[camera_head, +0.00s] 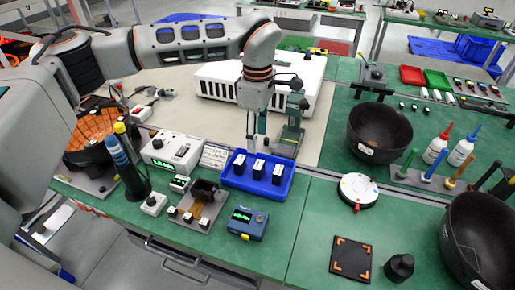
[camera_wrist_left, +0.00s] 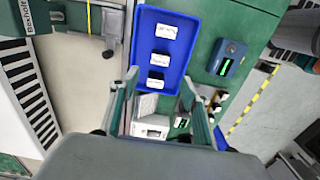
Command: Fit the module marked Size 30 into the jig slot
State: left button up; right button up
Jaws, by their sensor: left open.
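A blue tray (camera_head: 283,190) on the green bench holds three dark modules with white tops: a left one (camera_head: 239,165), a middle one (camera_head: 259,170) and a right one (camera_head: 278,175). In the left wrist view the tray (camera_wrist_left: 182,62) shows them in a row, with label print too small to read. My left gripper (camera_head: 256,146) points down above the tray's back-left side, open and empty. In the wrist view its fingers (camera_wrist_left: 160,85) stand apart near the closest module (camera_wrist_left: 155,84). A grey fixture (camera_head: 211,215) with a dark block stands left of the tray; I cannot tell its slot clearly.
A blue device (camera_head: 248,224) sits in front of the tray, and a white power unit (camera_head: 172,150) to its left. Black bowls (camera_head: 379,131) are at the right. The bench between tray and round white device (camera_head: 357,190) is clear.

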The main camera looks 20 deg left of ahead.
aim_at(201, 188)
jog(key=k, duration=1)
